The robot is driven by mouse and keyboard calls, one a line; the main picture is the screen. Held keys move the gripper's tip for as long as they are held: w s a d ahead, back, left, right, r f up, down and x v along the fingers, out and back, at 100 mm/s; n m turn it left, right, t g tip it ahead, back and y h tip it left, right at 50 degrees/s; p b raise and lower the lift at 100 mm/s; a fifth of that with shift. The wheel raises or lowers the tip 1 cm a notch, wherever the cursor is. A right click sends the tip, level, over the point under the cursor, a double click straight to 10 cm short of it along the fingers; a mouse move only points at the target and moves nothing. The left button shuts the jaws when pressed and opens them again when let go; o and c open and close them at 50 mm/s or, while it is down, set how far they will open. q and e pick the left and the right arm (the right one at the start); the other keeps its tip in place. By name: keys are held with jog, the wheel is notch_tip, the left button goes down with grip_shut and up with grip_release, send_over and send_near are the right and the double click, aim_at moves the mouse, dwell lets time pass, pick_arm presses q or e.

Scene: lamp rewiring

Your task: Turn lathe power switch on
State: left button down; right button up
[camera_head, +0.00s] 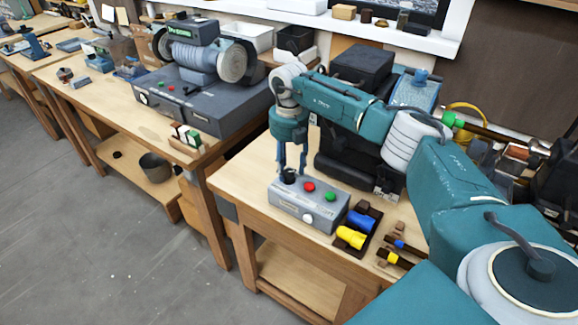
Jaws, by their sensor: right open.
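A grey control box (296,210) sits on the near wooden bench. On its top are a black switch knob (289,176) at the left end, a red button (309,187) and a green button (330,196). A white round knob (308,219) is on its front face. My right gripper (291,169) points straight down at the box's left end. Its two fingers are open and apart, with the black knob at or between their tips. I cannot tell whether they touch it. My left gripper is not in view.
A small tray with a yellow piece (351,237) and a blue piece (361,222) lies right of the box. Black cases (362,66) stand behind my right arm. A bench grinder (196,65) is on the left bench. Machinery (515,152) fills the right side.

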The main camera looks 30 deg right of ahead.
aim_at(289, 170)
notch_tip(289, 170, up, 12)
jog(key=shift+f, duration=0.2)
dwell(0.5)
